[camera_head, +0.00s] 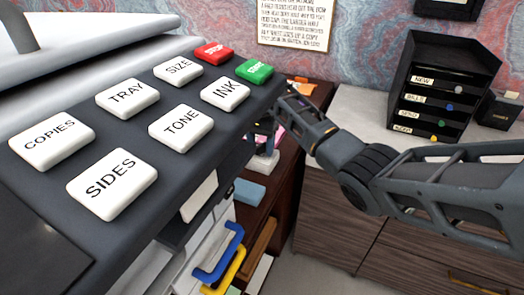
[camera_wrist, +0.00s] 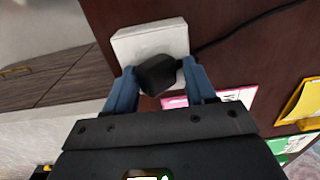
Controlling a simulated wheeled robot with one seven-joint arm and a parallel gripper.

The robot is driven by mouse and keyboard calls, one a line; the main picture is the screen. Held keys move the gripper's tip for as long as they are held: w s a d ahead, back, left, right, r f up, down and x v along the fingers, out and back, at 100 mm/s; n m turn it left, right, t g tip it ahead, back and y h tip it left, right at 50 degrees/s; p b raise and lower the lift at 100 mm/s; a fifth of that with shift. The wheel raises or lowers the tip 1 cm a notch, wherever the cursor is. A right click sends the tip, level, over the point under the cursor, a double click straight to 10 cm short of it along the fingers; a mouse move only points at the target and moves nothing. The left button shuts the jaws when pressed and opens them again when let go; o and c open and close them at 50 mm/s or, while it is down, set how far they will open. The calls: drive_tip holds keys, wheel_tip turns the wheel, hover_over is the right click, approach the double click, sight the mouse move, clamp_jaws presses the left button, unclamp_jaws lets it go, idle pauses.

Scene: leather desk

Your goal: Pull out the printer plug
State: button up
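The black printer plug (camera_wrist: 157,73) sits against a white socket block (camera_wrist: 150,40) on a dark brown wooden surface in the wrist view. My gripper (camera_wrist: 160,80) has its two blue-grey fingers on either side of the plug. The left finger is close to or touching it; a narrow gap seems to show at the right finger. In the head view the white socket block (camera_head: 263,162) is below my gripper (camera_head: 262,140), partly hidden by the printer. The plug is hard to make out there. The dark grey printer (camera_head: 150,75) with labelled buttons fills the left side.
A black cable (camera_wrist: 245,27) runs over the brown wood. Blue and yellow handled items (camera_head: 220,258) and a blue block (camera_head: 249,191) are below the socket. A black drawer organiser (camera_head: 440,75) stands on the cabinet (camera_head: 360,105) at right. Pink papers (camera_wrist: 235,97) lie near the right finger.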

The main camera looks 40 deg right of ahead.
sight(261, 144)
drive_tip(key=shift+s+a+f, duration=0.1)
drive_tip(key=shift+s+f, duration=0.15)
drive_tip(key=shift+f, duration=0.05)
clamp_jaws()
drive_tip(key=shift+r, duration=0.15)
drive_tip(key=shift+w+r+p, duration=0.15)
drive_tip(key=shift+r+p, duration=2.95)
drive_tip(key=shift+p, duration=0.4)
